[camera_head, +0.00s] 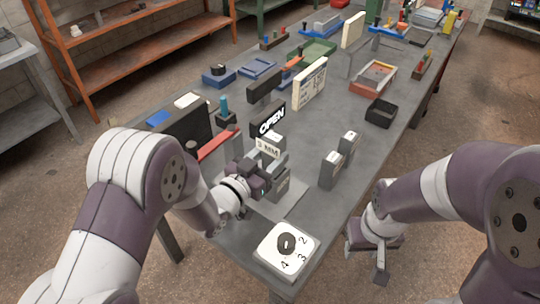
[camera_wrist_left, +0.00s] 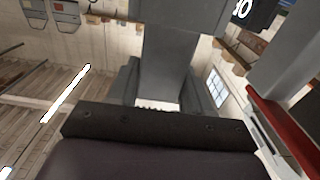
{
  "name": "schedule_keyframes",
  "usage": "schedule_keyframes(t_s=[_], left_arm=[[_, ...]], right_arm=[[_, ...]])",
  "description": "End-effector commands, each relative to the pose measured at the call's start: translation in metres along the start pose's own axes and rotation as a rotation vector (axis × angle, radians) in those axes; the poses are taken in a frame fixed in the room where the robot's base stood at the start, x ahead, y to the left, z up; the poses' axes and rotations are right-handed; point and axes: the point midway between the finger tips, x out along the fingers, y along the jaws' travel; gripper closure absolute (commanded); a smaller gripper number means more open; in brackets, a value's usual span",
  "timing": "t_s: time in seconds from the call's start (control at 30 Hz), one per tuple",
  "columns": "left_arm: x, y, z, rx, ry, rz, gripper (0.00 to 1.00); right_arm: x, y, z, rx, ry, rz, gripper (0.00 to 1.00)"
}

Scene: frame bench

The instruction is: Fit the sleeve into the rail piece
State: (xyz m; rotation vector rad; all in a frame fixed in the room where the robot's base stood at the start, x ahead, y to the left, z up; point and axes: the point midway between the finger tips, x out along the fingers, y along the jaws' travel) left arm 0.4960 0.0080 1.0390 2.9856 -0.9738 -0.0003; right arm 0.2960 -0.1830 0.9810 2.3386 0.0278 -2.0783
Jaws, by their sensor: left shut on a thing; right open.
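My left gripper (camera_head: 268,177) is shut on a grey piece (camera_wrist_left: 168,65), which looks like the sleeve; in the left wrist view it rises between the fingers to a wider grey part. In the head view the gripper hides much of it, near a grey block (camera_head: 282,186) and a "3 MM" label (camera_head: 267,147). A grey part with two uprights (camera_head: 330,170) stands on the bench to the right, apart from the gripper; I cannot tell whether it is the rail piece. My right gripper (camera_head: 377,258) is open and empty, beyond the bench's right edge.
A white numbered dial plate (camera_head: 286,250) lies at the bench's near corner. The bench between the uprights and the dial is clear.

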Motion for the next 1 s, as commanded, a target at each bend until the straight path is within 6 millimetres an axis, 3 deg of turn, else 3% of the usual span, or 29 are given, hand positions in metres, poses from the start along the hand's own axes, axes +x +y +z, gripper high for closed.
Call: schedule_keyframes(t_s=[1.0], left_arm=[[0.000,0.000,0.026,0.001,0.003,0.000,1.00]], right_arm=[[0.024,0.000,0.003,0.000,0.000,0.000,0.57]])
